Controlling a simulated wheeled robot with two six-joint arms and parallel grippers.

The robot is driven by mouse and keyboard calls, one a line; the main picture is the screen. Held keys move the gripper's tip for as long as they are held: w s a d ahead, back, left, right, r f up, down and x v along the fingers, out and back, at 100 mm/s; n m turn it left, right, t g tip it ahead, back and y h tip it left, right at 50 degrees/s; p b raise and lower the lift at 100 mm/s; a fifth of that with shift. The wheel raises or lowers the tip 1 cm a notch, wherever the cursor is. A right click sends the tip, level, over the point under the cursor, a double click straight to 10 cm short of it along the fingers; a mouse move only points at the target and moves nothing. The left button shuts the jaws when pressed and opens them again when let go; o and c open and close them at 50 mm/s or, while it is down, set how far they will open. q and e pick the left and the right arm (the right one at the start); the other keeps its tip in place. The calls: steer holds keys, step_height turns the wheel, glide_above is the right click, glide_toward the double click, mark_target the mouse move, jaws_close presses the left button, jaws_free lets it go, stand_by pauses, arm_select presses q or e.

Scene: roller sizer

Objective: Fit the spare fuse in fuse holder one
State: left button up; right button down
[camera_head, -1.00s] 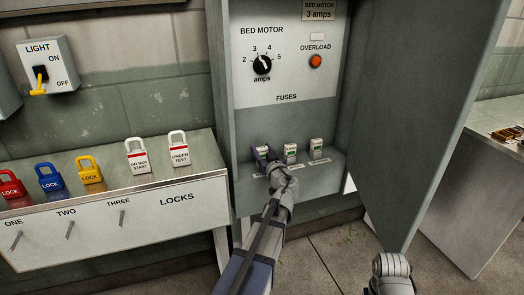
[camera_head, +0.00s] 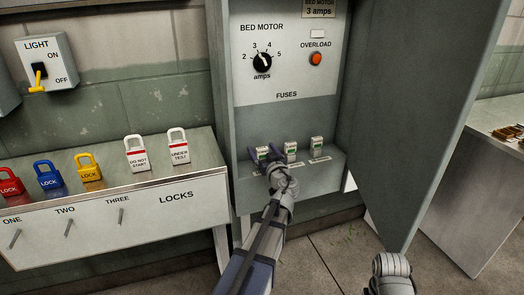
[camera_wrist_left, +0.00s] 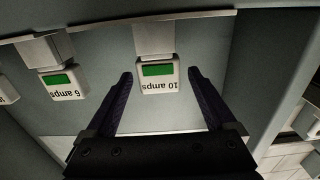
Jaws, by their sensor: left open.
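Three white fuses with green marks stand in a row on the cabinet's lower ledge: a left one (camera_head: 263,153), a middle one (camera_head: 290,149) and a right one (camera_head: 316,147). My left gripper (camera_head: 264,153) is open, its dark fingers on either side of the left fuse. In the left wrist view, the open gripper (camera_wrist_left: 158,78) has the fuse marked 10 amps (camera_wrist_left: 159,76) between its fingers, with gaps on both sides. A fuse marked 6 amps (camera_wrist_left: 64,84) is beside it. The small labels before the fuses are unreadable in the head view.
The cabinet panel (camera_head: 285,85) above has a dial, an orange overload button (camera_head: 315,59) and a "3 amps" plate (camera_head: 319,10). An open door (camera_head: 405,110) stands at right. A locks shelf (camera_head: 110,203) with several padlocks is at left.

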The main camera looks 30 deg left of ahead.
arm_select(q)
steer(key=v, duration=0.7)
steer(key=shift+s+d, duration=0.15)
steer(key=shift+s, duration=0.1)
stand_by(0.4)
steer(key=s+d+m+g+h+p, duration=0.4)
steer(key=s+d+p, duration=0.3)
steer(key=d, duration=0.3)
steer(key=s+d+m+g+h+p, duration=0.4)
steer(key=s+d+p, duration=0.4)
steer(key=d, duration=0.2)
steer(key=s+d+r+m+g+h+p, duration=0.1)
steer(key=s+d+m+g+h+p, duration=0.2)
steer(key=s+d+p, duration=0.4)
steer(key=d+m+h+p, duration=0.1)
steer(key=d+m, duration=0.1)
steer(key=d, duration=0.2)
steer(key=shift+m+g+h, duration=0.3)
steer(key=shift+m+g, duration=0.1)
steer(key=shift+s+d, duration=0.1)
